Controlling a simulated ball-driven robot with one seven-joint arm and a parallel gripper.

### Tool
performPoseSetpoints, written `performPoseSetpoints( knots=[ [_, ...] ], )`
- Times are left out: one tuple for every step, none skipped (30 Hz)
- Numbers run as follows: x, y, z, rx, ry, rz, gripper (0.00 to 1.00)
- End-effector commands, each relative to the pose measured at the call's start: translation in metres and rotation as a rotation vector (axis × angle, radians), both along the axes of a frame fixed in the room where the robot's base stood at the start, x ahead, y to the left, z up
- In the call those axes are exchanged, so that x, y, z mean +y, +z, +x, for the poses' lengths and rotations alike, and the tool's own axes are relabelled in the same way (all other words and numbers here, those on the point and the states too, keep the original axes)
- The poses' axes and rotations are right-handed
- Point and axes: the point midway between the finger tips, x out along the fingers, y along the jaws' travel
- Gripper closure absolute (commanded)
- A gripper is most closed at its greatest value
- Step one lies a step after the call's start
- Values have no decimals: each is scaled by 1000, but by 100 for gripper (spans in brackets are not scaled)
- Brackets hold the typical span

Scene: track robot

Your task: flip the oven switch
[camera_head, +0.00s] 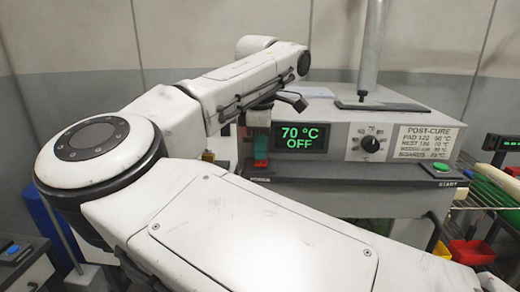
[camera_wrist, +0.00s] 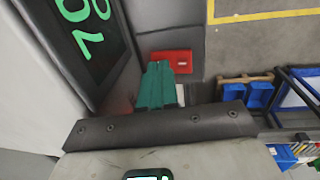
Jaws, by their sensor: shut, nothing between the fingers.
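The oven (camera_head: 330,190) is a grey box with a display (camera_head: 300,138) that reads 70 °C OFF. The red power switch (camera_head: 261,163) is at the lower left of its front, beside the display and above a POWER label. It also shows in the wrist view (camera_wrist: 184,62), red with a small white mark. My gripper (camera_head: 261,146) has teal fingers, which are together and empty, right at the switch. In the wrist view the fingertips (camera_wrist: 158,68) overlap the switch's near left part. I cannot tell whether they touch it.
A dial (camera_head: 370,144), a POST-CURE sign (camera_head: 427,141) and a green START button (camera_head: 442,167) are on the oven's right front. A post (camera_head: 372,50) rises from its top. A wire rack (camera_head: 485,195) stands at right. Blue crates (camera_wrist: 258,95) show on the floor.

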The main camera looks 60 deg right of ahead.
Motion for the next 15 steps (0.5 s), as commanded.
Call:
performPoseSetpoints(
  knots=[
    [0,-2,0,4,0,3,100],
    [0,-2,-1,4,0,3,100],
    [0,-2,0,4,0,3,100],
    [1,-2,-1,4,0,3,100],
    [1,-2,-1,5,0,4,100],
    [1,-2,-1,5,0,4,100],
    [2,-2,-1,5,0,4,100],
    [3,-2,-2,5,0,4,100],
    [4,-2,-2,5,0,4,100],
    [5,-2,-3,5,-1,4,100],
    [6,-2,-4,5,-1,5,100],
    [7,-2,-5,5,-1,5,100],
    [8,-1,-5,6,-1,5,100],
    [10,-1,-6,6,-1,5,100],
    [11,0,-7,6,-1,5,100]
  ],
)
